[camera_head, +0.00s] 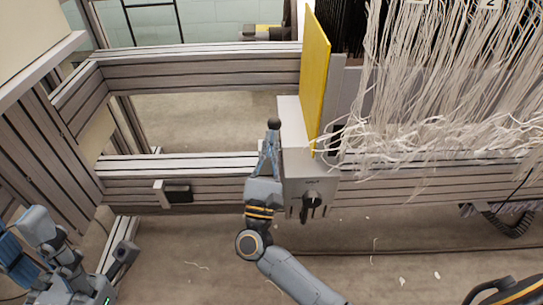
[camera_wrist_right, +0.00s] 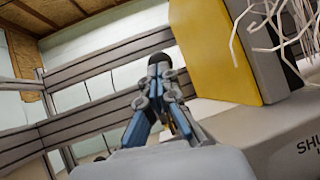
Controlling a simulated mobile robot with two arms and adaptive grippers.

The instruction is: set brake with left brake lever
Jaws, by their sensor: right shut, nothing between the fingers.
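A black ball knob (camera_head: 273,123), which looks like the end of the brake lever, shows at the tips of my right gripper (camera_head: 270,145). In the right wrist view the dark knob (camera_wrist_right: 155,64) is just past the closed fingertips (camera_wrist_right: 158,82). The lever's shaft is hidden. My right gripper is shut with nothing between its fingers, beside the left side of a grey box (camera_head: 308,170). I cannot tell whether the tips touch the knob. My left arm shows at the lower left; its blue part (camera_head: 12,262) may be the gripper, with fingers unclear.
A black handle (camera_head: 311,199) sits on the box's front. A yellow panel (camera_head: 316,75) stands above the box, with loose white threads (camera_head: 430,90) to its right. Metal rails (camera_head: 215,180) run across. Open floor (camera_head: 200,115) shows between the rails.

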